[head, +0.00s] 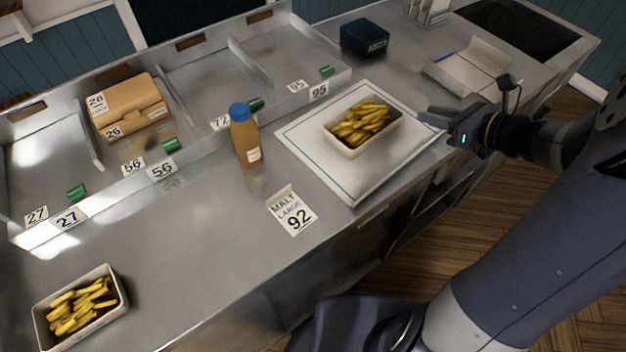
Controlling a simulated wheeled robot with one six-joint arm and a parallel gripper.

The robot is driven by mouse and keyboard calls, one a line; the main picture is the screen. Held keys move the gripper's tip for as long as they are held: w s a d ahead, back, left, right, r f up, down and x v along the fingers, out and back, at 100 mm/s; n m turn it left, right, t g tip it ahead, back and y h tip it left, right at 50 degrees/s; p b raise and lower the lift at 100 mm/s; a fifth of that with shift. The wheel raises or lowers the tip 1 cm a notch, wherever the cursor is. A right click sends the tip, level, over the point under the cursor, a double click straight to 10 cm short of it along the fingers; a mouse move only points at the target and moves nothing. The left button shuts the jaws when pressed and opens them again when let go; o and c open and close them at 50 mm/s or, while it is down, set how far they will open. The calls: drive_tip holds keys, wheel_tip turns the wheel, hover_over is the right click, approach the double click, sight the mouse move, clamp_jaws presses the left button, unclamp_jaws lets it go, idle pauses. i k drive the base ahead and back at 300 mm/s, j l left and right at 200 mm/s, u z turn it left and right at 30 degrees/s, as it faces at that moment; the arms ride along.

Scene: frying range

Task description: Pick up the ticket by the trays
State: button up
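A white ticket (292,210) printed "MALT LARGE 92" lies on the steel counter at the front middle. One tray of chips (357,151) stands to its upper right on a white sheet. Another tray of chips (120,297) stands at the lower left, farther off. My gripper (424,114) is at the right edge of the white sheet, well to the upper right of the ticket. Its two fingers look apart, with nothing between them. The ticket is fully in view.
A sauce bottle (245,140) with a blue cap stands behind the ticket. The white sheet (345,185) lies right of it. Numbered bays line the back, one with a cardboard box (130,105). A dark blue box (364,38) and an open carton (468,68) stand farther right. Counter left of the ticket is clear.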

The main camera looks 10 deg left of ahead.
sight(287, 206)
drive_tip(key=k+j+u, duration=0.1)
drive_tip(key=k+j, duration=0.15)
drive_tip(key=k+j+u, duration=0.1)
drive_tip(key=k+j, duration=0.2)
drive_tip(key=j, duration=0.15)
drive_tip(key=k+j+u, duration=0.1)
drive_tip(key=k+j, duration=0.15)
drive_tip(key=j, duration=0.1)
